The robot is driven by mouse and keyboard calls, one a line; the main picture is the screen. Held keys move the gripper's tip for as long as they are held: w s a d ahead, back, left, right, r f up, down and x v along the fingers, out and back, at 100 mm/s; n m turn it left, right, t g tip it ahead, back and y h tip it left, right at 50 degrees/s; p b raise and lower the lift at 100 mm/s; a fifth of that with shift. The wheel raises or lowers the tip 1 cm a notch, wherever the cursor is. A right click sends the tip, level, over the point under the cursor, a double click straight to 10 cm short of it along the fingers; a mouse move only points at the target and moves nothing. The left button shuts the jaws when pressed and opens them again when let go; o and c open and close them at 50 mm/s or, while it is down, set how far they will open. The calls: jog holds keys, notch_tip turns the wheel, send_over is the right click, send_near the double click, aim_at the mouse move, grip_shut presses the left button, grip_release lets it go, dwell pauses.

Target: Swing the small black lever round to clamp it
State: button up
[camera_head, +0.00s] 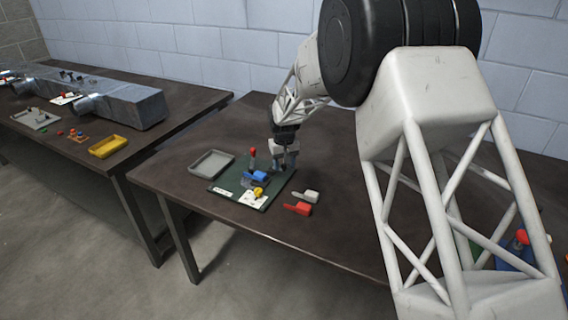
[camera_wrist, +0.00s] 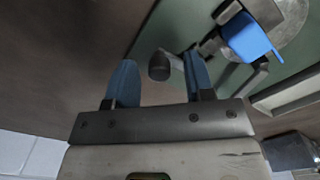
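The small black lever (camera_wrist: 159,66) shows in the wrist view as a dark round knob on a short arm that runs right toward the fixture. My gripper (camera_wrist: 158,62) is open. Its two blue fingers stand either side of the knob in that picture, the right one closer; I cannot tell whether it touches. A blue part (camera_wrist: 250,38) sits at the upper right, on the green board. In the head view my gripper (camera_head: 287,164) is low at the right back edge of the green board (camera_head: 230,190); the black lever cannot be made out there.
On the board are a red-knobbed lever (camera_head: 252,153), a blue part and a yellow piece (camera_head: 258,191). A grey tray (camera_head: 212,163) lies to the left. A grey-white piece (camera_head: 306,196) and a red piece (camera_head: 298,208) lie right of the board. The table front is clear.

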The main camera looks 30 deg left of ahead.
jog(key=shift+r, duration=0.1)
jog(key=shift+r, duration=3.85)
jog(key=shift+d+r, duration=0.3)
jog(key=shift+d, duration=0.15)
jog(key=s+d+r+m, duration=0.1)
jog(key=s+d+r, duration=0.4)
jog(key=d, duration=0.7)
jog(key=s+d+r+m+t, duration=0.15)
jog(key=s+d+r, duration=0.35)
jog(key=d, duration=0.8)
jog(key=s+d+r+m, duration=0.25)
jog(key=d+r, duration=0.45)
jog(key=d, duration=0.5)
jog(key=s+d+f+m, duration=0.1)
jog(key=s+d, duration=0.6)
jog(key=s, duration=0.3)
jog(key=s+d+m, duration=0.1)
jog(key=s+d, duration=0.6)
jog(key=s, duration=0.2)
jog(key=s+d+f+m+t, duration=0.1)
jog(key=s+d+m, duration=0.1)
jog(key=s+d, duration=0.5)
jog(key=s, duration=0.3)
jog(key=shift+s+f, duration=0.35)
